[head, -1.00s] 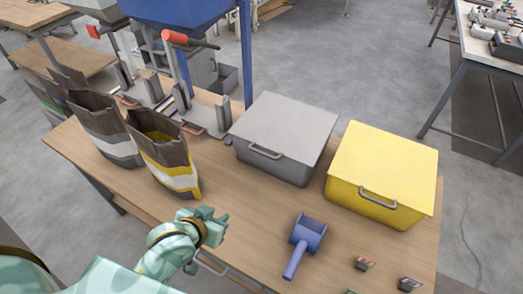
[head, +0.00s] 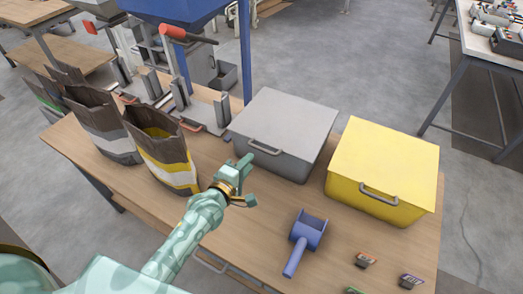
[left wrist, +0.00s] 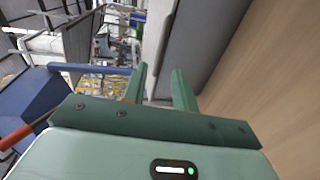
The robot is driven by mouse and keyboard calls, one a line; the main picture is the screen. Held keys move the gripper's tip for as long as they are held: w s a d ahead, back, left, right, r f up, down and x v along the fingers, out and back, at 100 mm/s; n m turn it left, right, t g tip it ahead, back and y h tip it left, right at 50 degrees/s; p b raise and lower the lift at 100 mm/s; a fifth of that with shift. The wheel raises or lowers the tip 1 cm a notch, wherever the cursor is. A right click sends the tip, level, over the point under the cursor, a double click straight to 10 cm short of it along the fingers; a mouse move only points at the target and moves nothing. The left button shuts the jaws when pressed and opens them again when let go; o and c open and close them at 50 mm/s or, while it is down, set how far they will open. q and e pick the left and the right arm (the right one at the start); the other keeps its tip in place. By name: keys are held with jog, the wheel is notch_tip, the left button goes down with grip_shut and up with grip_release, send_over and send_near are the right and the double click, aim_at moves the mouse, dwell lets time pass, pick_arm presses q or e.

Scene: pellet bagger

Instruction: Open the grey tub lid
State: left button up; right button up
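The grey tub (head: 277,165) stands on the wooden table with its grey lid (head: 285,117) shut. A grey bar handle (head: 265,148) is on its front, near the lid's edge. My left gripper (head: 246,174) is just in front of the tub, a little below and left of the handle, apart from it. In the left wrist view the two green fingers (left wrist: 159,88) are spread with nothing between them. The tub's grey side (left wrist: 205,35) shows beyond the fingers. My right gripper is not in view.
A yellow tub (head: 380,170) stands right of the grey one. A blue scoop (head: 305,238) and small packets (head: 365,260) lie in front. Open bags (head: 165,155) and a sealer with a red handle (head: 187,35) are at left. Bare table (head: 270,200) lies before the grey tub.

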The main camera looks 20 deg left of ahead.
aim_at(261, 149)
pick_arm(q)
jog(key=b+x, duration=0.2)
jog(key=x, duration=0.7)
jog(key=shift+f, duration=0.1)
grip_shut()
